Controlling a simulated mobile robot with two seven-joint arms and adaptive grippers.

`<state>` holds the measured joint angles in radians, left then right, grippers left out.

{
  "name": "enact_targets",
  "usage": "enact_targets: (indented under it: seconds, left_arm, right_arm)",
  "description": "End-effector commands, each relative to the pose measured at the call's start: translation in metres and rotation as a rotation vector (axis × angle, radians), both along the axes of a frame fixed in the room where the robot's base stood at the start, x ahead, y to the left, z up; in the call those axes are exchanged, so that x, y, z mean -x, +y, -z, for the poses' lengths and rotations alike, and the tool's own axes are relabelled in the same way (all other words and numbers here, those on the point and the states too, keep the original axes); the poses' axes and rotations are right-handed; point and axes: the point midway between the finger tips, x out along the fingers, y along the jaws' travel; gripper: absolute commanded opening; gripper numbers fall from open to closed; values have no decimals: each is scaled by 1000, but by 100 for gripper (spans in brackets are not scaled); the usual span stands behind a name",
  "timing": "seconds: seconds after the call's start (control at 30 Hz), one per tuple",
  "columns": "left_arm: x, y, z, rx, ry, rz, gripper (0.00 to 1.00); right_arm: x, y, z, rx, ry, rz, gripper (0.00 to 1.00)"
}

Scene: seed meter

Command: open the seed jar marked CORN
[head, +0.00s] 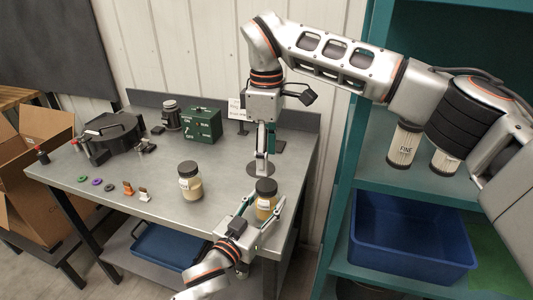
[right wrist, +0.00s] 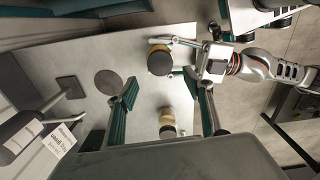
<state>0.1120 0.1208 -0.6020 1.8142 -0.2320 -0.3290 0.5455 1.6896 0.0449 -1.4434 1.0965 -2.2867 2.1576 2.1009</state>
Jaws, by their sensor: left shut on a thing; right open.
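A jar (head: 264,204) with yellow contents, a dark lid (head: 266,186) and a pale label stands at the table's right front; I cannot read the label. My left gripper (head: 262,211) is shut around its body, and the lid is on. The jar also shows in the right wrist view (right wrist: 160,63). A second jar (head: 190,187), with paler beige contents and a dark lid, stands to its left. My right gripper (head: 265,157) points down, open and empty, above the table behind the held jar. Its two fingers (right wrist: 164,105) are spread wide in the right wrist view.
A round grey disc (right wrist: 108,83) lies on the table (head: 222,205) near my right gripper. A green box (head: 202,125), a black device (head: 110,132) and several small coloured parts lie further left. Teal shelves with a blue bin (head: 410,238) stand at right.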

Motion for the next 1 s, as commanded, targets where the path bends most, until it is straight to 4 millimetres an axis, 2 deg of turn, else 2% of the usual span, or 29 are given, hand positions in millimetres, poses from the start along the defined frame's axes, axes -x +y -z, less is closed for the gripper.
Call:
enact_targets:
  seconds: [0.27, 0.7, 1.0]
  left_arm:
    - [0, 0, 1, 0, 1, 0, 0]
    - [0, 0, 1, 0, 1, 0, 0]
    - [0, 0, 1, 0, 1, 0, 0]
  right_arm:
    - [0, 0, 9, 1, 2, 98, 51]
    - [0, 0, 69, -1, 3, 95, 51]
    - [0, 0, 80, 0, 0, 95, 51]
